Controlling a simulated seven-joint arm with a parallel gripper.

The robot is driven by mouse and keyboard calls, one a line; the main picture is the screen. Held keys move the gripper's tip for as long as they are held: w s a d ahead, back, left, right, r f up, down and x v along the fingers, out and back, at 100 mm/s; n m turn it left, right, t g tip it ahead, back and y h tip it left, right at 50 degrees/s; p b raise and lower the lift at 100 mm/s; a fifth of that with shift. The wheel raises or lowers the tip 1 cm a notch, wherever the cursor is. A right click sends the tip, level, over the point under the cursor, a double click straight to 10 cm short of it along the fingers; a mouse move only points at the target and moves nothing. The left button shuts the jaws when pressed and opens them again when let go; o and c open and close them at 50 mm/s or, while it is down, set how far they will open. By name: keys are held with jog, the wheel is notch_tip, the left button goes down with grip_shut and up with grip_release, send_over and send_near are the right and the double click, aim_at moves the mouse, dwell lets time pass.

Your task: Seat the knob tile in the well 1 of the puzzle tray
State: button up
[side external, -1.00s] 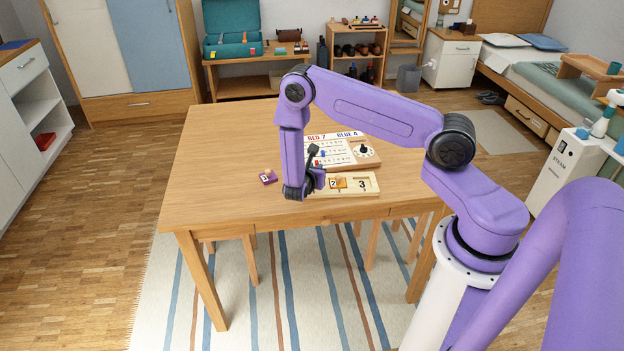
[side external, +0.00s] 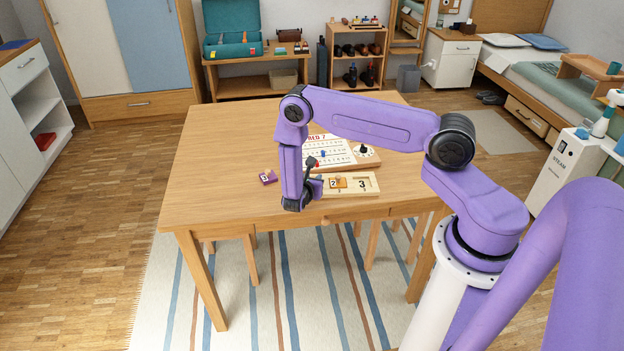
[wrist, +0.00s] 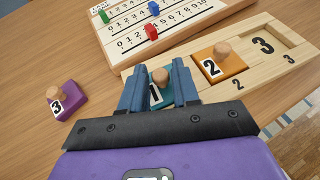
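The puzzle tray (wrist: 276,79) is a light wooden board on the table. It also shows in the side view (side external: 372,190). The teal knob tile (wrist: 154,95), marked 1 with a round wooden knob, is at the tray's left end. The fingers cover much of the tile. Well 1 is hidden, so I cannot tell whether the tile is in it or above it. The orange tile 2 (wrist: 220,66) sits in the middle well. Well 3 (wrist: 266,44) is empty.
A purple tile 3 (wrist: 68,103) with a knob lies on the table left of the tray. A counting board (wrist: 128,44) with coloured pegs lies behind the tray. The table left of the tray is otherwise clear.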

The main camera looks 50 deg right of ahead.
jog(key=shift+o, duration=0.5)
jog(key=shift+r, duration=0.1)
jog(key=shift+r, duration=0.15)
jog(key=s+a+r+m+g+y, duration=0.1)
jog(key=s+a+r+m, duration=0.45)
jog(key=a+r, duration=0.75)
jog(key=s+a+r+m+g+y, duration=0.1)
jog(key=s+r+y, duration=0.3)
jog(key=s, duration=0.5)
jog(key=s+a+r+m+g+y, duration=0.1)
jog(key=s+a+r+y, duration=0.3)
jog(key=s, duration=0.5)
jog(key=s+a+r+m+g+y, duration=0.1)
jog(key=s+a+r+m+y, duration=0.1)
jog(key=s+r, duration=0.5)
jog(key=shift+s+a+g+y, duration=0.4)
jog(key=shift+s+a+y, duration=0.15)
jog(key=shift+s+y, duration=0.45)
